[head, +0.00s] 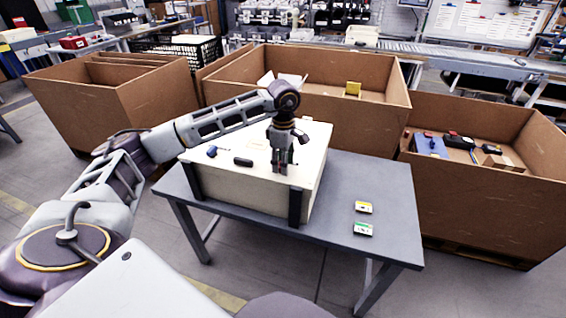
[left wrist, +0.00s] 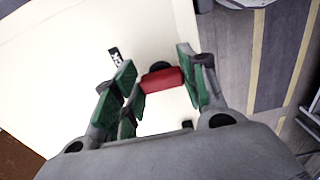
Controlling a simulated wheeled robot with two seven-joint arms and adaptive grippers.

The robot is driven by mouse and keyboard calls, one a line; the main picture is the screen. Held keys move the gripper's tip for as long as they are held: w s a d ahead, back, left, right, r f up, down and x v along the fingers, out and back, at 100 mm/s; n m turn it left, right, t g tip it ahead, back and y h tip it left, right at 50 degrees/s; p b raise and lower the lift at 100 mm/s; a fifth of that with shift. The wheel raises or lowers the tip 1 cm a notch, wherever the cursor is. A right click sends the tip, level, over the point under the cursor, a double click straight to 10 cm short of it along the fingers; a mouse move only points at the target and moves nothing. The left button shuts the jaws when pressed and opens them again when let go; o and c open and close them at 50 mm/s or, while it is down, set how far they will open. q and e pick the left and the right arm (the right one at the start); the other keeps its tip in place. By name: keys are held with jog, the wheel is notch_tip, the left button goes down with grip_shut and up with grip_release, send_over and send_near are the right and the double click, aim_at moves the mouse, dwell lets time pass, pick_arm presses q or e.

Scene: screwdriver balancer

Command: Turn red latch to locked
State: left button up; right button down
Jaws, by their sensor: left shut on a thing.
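A cream box (head: 236,192) with black corner posts stands on the grey table. My left gripper (head: 282,166) points down over the right part of its top in the head view. In the left wrist view, the red latch (left wrist: 162,79) lies between the green finger pads of my left gripper, which is shut on it. A round black part shows just behind the latch. A small black label (left wrist: 115,56) with white marks lies left of the latch. The latch is hidden behind the fingers in the head view. My right gripper is not in view.
A blue-and-black item (head: 217,151) and a black block (head: 243,162) lie on the box top. Two small labelled boxes (head: 363,228) sit on the table's bare right side (head: 370,180). Large cardboard bins (head: 480,215) stand behind and to the right.

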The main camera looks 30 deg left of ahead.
pick_arm(q)
jog(key=o, duration=1)
jog(key=shift+r, duration=6.05)
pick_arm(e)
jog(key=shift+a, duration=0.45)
pick_arm(q)
jog(key=shift+s+f, duration=0.1)
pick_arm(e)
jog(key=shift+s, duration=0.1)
